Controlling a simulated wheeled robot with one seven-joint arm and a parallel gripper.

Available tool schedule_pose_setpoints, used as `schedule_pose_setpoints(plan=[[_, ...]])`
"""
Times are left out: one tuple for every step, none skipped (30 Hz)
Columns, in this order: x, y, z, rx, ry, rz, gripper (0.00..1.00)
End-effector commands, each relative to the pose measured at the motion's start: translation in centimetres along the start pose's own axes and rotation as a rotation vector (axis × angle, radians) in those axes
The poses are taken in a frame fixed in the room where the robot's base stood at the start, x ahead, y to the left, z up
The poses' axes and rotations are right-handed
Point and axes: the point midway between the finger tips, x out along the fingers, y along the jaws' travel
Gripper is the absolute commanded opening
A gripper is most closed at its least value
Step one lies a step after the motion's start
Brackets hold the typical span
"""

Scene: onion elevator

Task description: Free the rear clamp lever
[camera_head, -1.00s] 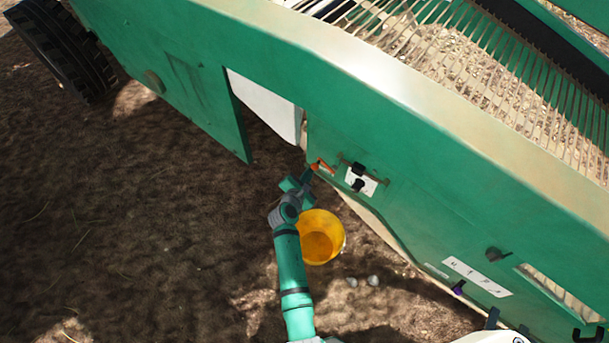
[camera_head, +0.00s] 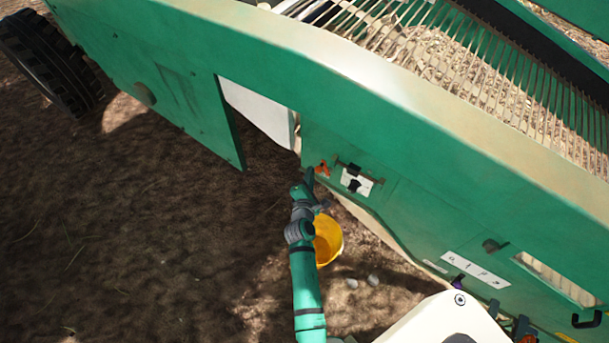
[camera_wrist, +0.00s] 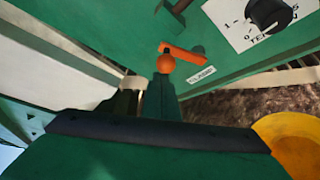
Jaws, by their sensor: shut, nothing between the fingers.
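The clamp lever (camera_head: 322,169) is a small orange handle on the green side panel of the machine, left of a white plate with dark knobs. In the wrist view the orange lever (camera_wrist: 183,56) has a bar slanting down to the right, above a label that seems to read "CLAMP". A round orange knob (camera_wrist: 166,64) shows at the bar's left end, right at my fingertips. My gripper (camera_head: 309,173) is shut with nothing between its fingers. Its fingers (camera_wrist: 160,88) point up at the knob; I cannot tell whether they touch it.
A white plate (camera_wrist: 245,22) with a black dial lies right of the lever, and a dark bracket (camera_wrist: 175,12) sits above it.

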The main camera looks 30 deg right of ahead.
Motion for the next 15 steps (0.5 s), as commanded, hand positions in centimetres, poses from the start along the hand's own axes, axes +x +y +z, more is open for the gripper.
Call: schedule_pose_setpoints(plan=[[-0.07,-0.04,0.1,0.0,0.0,-0.001,0.0],[-0.1,-0.05,0.15,0.0,0.0,-0.001,0.0],[-0.13,-0.06,0.21,0.0,0.0,-0.001,0.0],[-0.16,-0.07,0.25,-0.001,0.0,-0.001,0.0],[-0.17,-0.07,0.29,-0.001,0.0,-0.001,0.0],[-0.19,-0.08,0.35,-0.001,0.0,-0.001,0.0],[-0.21,-0.08,0.38,-0.001,0.0,-0.001,0.0],[-0.21,-0.09,0.4,-0.001,0.0,-0.001,0.0],[-0.22,-0.09,0.44,-0.001,-0.001,-0.002,0.0],[-0.23,-0.09,0.46,-0.001,-0.001,-0.002,0.0],[-0.23,-0.09,0.48,-0.001,-0.001,-0.002,0.0],[-0.23,-0.09,0.5,-0.001,-0.001,-0.002,0.0],[-0.23,-0.09,0.52,-0.001,-0.001,-0.002,0.0],[-0.23,-0.08,0.53,-0.001,-0.002,-0.002,0.0],[-0.23,-0.08,0.54,-0.001,-0.002,-0.002,0.0]])
